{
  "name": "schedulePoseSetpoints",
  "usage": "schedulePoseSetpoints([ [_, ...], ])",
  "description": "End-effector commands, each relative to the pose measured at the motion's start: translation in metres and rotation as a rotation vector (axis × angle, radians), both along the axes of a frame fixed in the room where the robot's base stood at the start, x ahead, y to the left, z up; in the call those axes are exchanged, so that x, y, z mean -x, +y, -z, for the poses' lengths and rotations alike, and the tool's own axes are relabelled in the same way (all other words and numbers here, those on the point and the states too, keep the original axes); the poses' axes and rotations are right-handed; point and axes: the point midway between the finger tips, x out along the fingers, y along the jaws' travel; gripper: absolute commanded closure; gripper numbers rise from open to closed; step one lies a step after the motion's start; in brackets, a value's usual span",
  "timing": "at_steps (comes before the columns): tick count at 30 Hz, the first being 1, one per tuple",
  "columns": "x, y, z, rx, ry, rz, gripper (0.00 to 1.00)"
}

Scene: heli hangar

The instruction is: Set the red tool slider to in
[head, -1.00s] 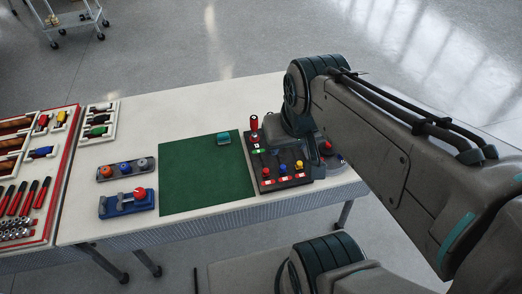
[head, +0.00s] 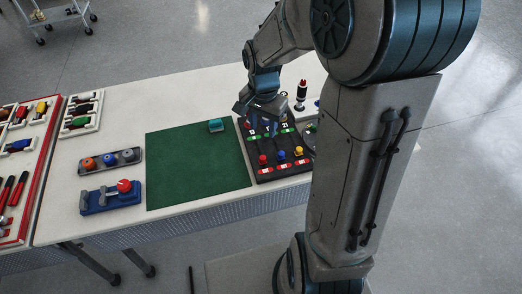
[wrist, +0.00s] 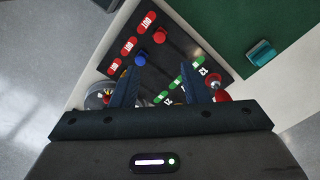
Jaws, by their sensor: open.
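The black slider board (head: 279,174) lies to the right of the green mat. Its red slider knob (head: 262,159) is at the near end by a red label; it also shows in the wrist view (wrist: 159,36), beside a red OUT label (wrist: 147,20). The blue (head: 281,154) and yellow (head: 298,150) knobs stand alongside, also near red labels. Green labels (wrist: 161,97) mark the far end. My gripper (head: 260,120) is over the far part of the board, with open jaws and nothing held. In the wrist view, the red knob is beyond the fingertips, apart from them.
A red-handled item (wrist: 222,95) is close to my right finger in the wrist view. A red-topped upright item (head: 301,95) stands behind the board. A teal block (head: 216,125) lies on the green mat (head: 190,170). A blue fixture (head: 110,199) is farther left.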

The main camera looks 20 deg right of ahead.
Motion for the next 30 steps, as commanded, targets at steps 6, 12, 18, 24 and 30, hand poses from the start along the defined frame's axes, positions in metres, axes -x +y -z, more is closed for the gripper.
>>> schedulePoseSetpoints([
  [6,0.002,0.0,0.035,-0.001,0.008,0.0,0.59],
  [12,0.002,0.0,0.077,-0.001,0.008,-0.002,0.59],
  [18,0.002,0.0,0.111,-0.001,0.006,-0.003,0.59],
  [24,0.001,0.0,0.129,0.001,0.002,-0.003,0.59],
  [30,0.001,0.0,0.134,0.0,0.001,-0.001,0.59],
])
